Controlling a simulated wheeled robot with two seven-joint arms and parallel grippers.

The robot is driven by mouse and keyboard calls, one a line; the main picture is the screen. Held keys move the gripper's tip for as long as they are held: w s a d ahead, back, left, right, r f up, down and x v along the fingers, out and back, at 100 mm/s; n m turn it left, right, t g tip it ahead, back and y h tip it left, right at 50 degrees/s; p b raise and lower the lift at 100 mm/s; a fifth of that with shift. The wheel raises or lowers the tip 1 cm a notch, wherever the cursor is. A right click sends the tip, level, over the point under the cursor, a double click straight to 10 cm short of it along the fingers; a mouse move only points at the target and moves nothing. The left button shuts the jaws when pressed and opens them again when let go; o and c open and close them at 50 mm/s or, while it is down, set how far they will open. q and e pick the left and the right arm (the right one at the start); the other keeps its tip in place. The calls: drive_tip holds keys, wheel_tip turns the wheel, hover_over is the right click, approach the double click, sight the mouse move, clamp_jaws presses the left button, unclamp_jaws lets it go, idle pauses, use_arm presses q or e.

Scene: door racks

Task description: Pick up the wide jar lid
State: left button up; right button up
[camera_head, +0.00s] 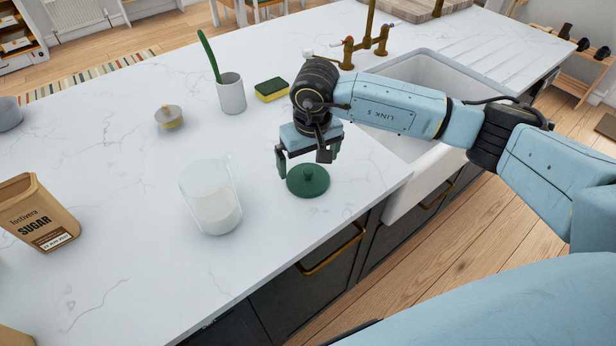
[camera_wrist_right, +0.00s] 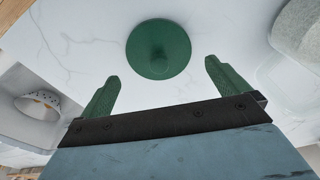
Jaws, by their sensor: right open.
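My left gripper is not in either view.
A clear measuring jug (camera_head: 211,196) with white contents stands left of the lid. Behind are a sponge (camera_head: 271,90), a cup (camera_head: 231,94) with a green utensil, and a small grey-topped pot (camera_head: 169,118). A sugar bag (camera_head: 38,213) stands at left. The white sink (camera_head: 408,176) is at right.

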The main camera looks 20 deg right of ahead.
sight(308, 170)
drive_tip(key=f, duration=0.4)
drive_tip(key=shift+w+f+p, duration=0.3)
drive_tip(key=c, duration=0.8)
